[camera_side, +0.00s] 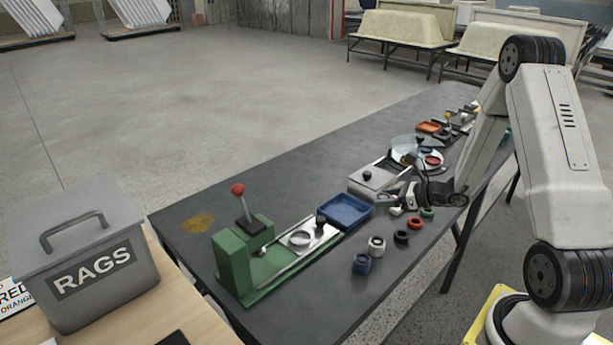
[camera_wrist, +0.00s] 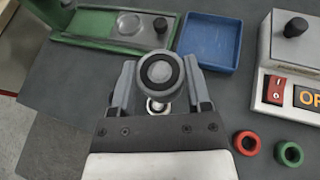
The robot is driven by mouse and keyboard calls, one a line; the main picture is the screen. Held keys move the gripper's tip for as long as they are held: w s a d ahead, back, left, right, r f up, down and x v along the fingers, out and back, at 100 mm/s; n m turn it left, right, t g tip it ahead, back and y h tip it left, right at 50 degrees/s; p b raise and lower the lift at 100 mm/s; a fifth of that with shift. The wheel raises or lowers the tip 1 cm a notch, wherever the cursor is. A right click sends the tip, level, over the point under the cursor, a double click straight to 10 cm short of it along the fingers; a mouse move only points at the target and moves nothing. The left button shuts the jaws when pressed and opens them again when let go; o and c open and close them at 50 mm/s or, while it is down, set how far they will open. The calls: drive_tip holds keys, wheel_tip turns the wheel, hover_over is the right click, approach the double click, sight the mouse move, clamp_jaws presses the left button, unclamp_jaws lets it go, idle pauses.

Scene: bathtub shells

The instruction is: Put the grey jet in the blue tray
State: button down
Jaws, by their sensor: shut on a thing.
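My gripper (camera_wrist: 160,84) is shut on the grey jet (camera_wrist: 160,70), a round grey piece with a dark ring and a pale centre, held between the two fingers. In the side view my gripper (camera_side: 404,196) is low over the table, right of the blue tray; the jet is hard to make out there. The blue tray (camera_side: 347,222) is a shallow square tray with no jet visible inside. In the wrist view the tray (camera_wrist: 236,50) lies beyond the fingers, up and to the right, apart from the held jet.
A green press (camera_side: 232,262) stands left of the tray, and a grey box with a black knob (camera_side: 367,177) behind it. Loose rings, including red (camera_wrist: 247,142) and green (camera_wrist: 289,154), lie near my gripper.

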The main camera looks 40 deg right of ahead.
drive_tip(key=w+d+f, duration=0.1)
drive_tip(key=w+f, duration=0.1)
drive_tip(key=w, duration=0.1)
drive_tip(key=w+d+f, duration=0.2)
drive_tip(key=w+f, duration=0.1)
drive_tip(key=w, duration=0.1)
drive_tip(key=w+d+f, duration=0.1)
drive_tip(key=w+f, duration=0.2)
drive_tip(key=w, duration=0.1)
drive_tip(key=shift+w+d, duration=0.25)
drive_tip(key=shift+w+d+f, duration=0.2)
drive_tip(key=shift+w+f, duration=0.25)
drive_tip(key=shift+f, duration=0.2)
drive_tip(key=shift+w+d+f, duration=0.1)
drive_tip(key=shift+w+f, duration=0.2)
drive_tip(key=shift+f, duration=1.5)
drive_tip(key=shift+f, duration=0.15)
drive_tip(key=shift+c, duration=0.2)
unclamp_jaws()
